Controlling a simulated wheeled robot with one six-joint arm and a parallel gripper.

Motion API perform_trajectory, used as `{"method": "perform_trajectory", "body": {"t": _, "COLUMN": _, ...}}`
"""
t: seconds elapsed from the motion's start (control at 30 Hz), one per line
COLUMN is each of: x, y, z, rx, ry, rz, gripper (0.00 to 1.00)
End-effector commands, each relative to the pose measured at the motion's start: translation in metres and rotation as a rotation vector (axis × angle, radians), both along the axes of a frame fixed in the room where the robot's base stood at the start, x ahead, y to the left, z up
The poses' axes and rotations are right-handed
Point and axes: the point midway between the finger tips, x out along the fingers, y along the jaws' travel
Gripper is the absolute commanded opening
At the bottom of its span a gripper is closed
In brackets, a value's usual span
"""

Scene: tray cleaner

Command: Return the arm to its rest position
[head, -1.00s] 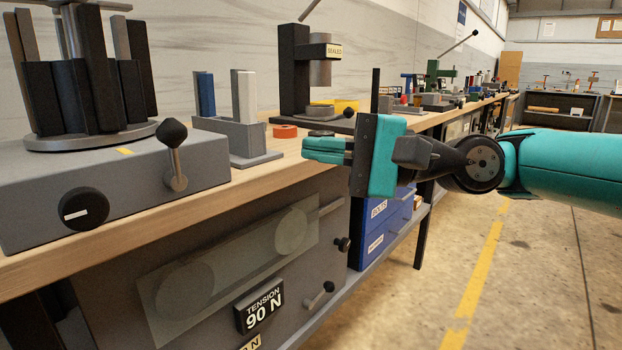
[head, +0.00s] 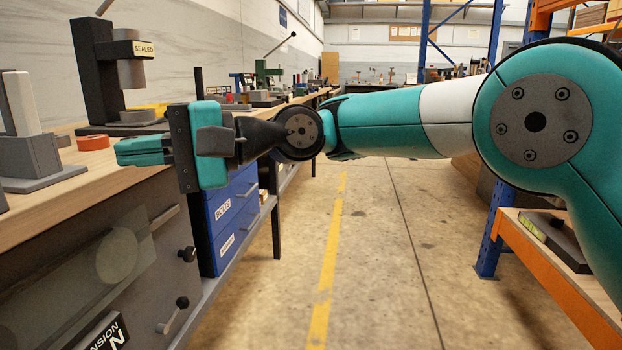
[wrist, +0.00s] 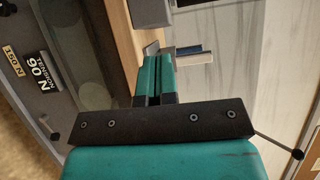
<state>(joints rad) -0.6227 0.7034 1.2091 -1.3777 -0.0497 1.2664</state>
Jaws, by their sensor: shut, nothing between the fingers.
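My gripper (head: 140,151) is at the left in the head view, teal with a dark plate behind its fingers. It points left toward the workbench (head: 110,202), and its fingers appear over or near the bench's front edge. The arm stretches out level behind it across the aisle. In the wrist view my gripper (wrist: 158,72) shows its two teal fingers side by side, shut with nothing between them. The exact gap between the fingers and the bench is hard to tell.
A press marked SEALED (head: 100,75), an orange block (head: 93,142) and a grey stand (head: 35,155) are on the bench. Blue drawers (head: 232,215) sit below. An orange and blue rack (head: 550,255) stands at the right. The aisle floor (head: 385,260) is clear.

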Motion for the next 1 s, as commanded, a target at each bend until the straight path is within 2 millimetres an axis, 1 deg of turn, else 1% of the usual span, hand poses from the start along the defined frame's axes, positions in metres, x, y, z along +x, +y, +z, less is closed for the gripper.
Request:
{"method": "perform_trajectory", "body": {"t": 0.03, "x": 0.006, "y": -0.015, "z": 0.002, "rx": -0.035, "ry": -0.075, "rz": -0.054, "gripper": 0.00}}
{"method": "perform_trajectory", "body": {"t": 0.07, "x": 0.010, "y": -0.026, "z": -0.001, "rx": -0.065, "ry": -0.129, "rz": -0.088, "gripper": 0.00}}
{"method": "perform_trajectory", "body": {"t": 0.13, "x": 0.017, "y": -0.056, "z": -0.010, "rx": -0.153, "ry": -0.264, "rz": -0.160, "gripper": 0.00}}
{"method": "perform_trajectory", "body": {"t": 0.17, "x": 0.019, "y": -0.071, "z": -0.016, "rx": -0.199, "ry": -0.323, "rz": -0.186, "gripper": 0.00}}
{"method": "perform_trajectory", "body": {"t": 0.2, "x": 0.019, "y": -0.092, "z": -0.026, "rx": -0.263, "ry": -0.396, "rz": -0.211, "gripper": 0.00}}
{"method": "perform_trajectory", "body": {"t": 0.27, "x": 0.015, "y": -0.128, "z": -0.042, "rx": -0.366, "ry": -0.497, "rz": -0.233, "gripper": 0.00}}
{"method": "perform_trajectory", "body": {"t": 0.3, "x": 0.009, "y": -0.153, "z": -0.053, "rx": -0.437, "ry": -0.555, "rz": -0.237, "gripper": 0.00}}
{"method": "perform_trajectory", "body": {"t": 0.37, "x": -0.003, "y": -0.191, "z": -0.072, "rx": -0.543, "ry": -0.631, "rz": -0.227, "gripper": 0.00}}
{"method": "perform_trajectory", "body": {"t": 0.4, "x": -0.013, "y": -0.215, "z": -0.085, "rx": -0.610, "ry": -0.670, "rz": -0.213, "gripper": 0.00}}
{"method": "perform_trajectory", "body": {"t": 0.5, "x": -0.040, "y": -0.266, "z": -0.112, "rx": -0.745, "ry": -0.737, "rz": -0.160, "gripper": 0.00}}
{"method": "perform_trajectory", "body": {"t": 0.6, "x": -0.067, "y": -0.306, "z": -0.135, "rx": -0.848, "ry": -0.769, "rz": -0.100, "gripper": 0.00}}
{"method": "perform_trajectory", "body": {"t": 0.67, "x": -0.084, "y": -0.328, "z": -0.148, "rx": -0.901, "ry": -0.778, "rz": -0.062, "gripper": 0.00}}
{"method": "perform_trajectory", "body": {"t": 0.7, "x": -0.095, "y": -0.341, "z": -0.156, "rx": -0.932, "ry": -0.781, "rz": -0.036, "gripper": 0.00}}
{"method": "perform_trajectory", "body": {"t": 0.77, "x": -0.112, "y": -0.360, "z": -0.167, "rx": -0.975, "ry": -0.784, "rz": 0.002, "gripper": 0.00}}
{"method": "perform_trajectory", "body": {"t": 0.8, "x": -0.124, "y": -0.372, "z": -0.175, "rx": -1.002, "ry": -0.782, "rz": 0.029, "gripper": 0.00}}
{"method": "perform_trajectory", "body": {"t": 0.87, "x": -0.122, "y": -0.370, "z": -0.147, "rx": -0.997, "ry": -0.787, "rz": 0.033, "gripper": 0.00}}
{"method": "perform_trajectory", "body": {"t": 1.0, "x": -0.121, "y": -0.369, "z": -0.113, "rx": -0.996, "ry": -0.785, "rz": 0.032, "gripper": 0.00}}
